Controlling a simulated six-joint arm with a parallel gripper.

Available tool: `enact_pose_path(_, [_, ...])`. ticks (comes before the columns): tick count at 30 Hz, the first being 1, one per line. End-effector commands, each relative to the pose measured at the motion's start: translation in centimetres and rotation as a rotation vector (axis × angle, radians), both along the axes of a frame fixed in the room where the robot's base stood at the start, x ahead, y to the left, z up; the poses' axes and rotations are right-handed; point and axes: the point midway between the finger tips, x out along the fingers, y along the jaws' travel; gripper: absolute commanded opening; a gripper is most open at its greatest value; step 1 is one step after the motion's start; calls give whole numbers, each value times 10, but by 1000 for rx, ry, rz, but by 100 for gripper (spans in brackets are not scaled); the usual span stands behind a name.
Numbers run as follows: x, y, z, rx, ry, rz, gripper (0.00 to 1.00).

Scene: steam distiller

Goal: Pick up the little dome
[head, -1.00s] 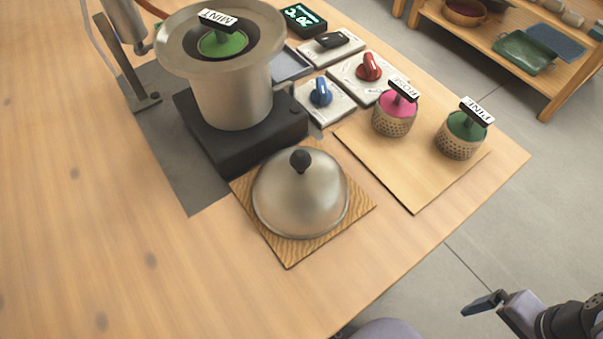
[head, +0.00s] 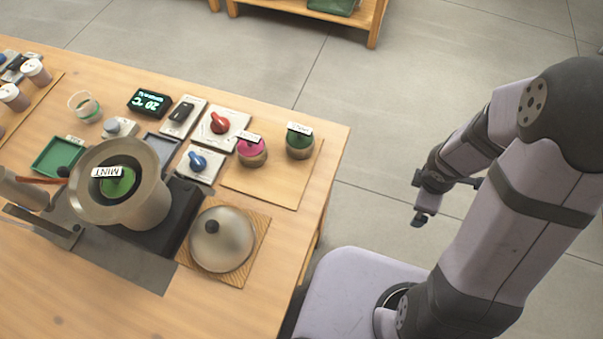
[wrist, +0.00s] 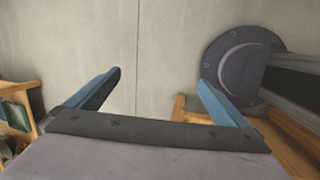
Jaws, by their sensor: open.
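The little dome (head: 229,250) is a dull metal lid with a black knob on top. In the head view it sits on a square wooden board (head: 263,222) near the table's front right part. My gripper (head: 420,217) is off the table to the right, over the floor and well apart from the dome. In the wrist view my gripper (wrist: 158,90) has its two blue fingers spread wide with nothing between them. The dome does not show in the wrist view.
Left of the dome, a metal pot (head: 150,205) with a green MINT insert stands on a black base. Behind the dome are a blue knob (head: 198,161), a red knob (head: 219,123) and a board (head: 290,187) with two labelled baskets. The table's right edge is near.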

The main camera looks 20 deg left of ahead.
Motion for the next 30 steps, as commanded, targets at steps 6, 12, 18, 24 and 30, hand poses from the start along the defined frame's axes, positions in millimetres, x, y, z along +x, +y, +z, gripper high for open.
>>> enact_pose_path(6, [-16, 41, 32, 56, 107, 486, 100])
enact_pose_path(12, [-61, 79, 53, 172, 227, 923, 100])
enact_pose_path(18, [-131, 103, 84, 346, 363, 1331, 100])
enact_pose_path(24, [-190, 107, 115, 512, 470, 1623, 100])
enact_pose_path(30, [-239, 109, 150, 694, 556, 1798, 100])
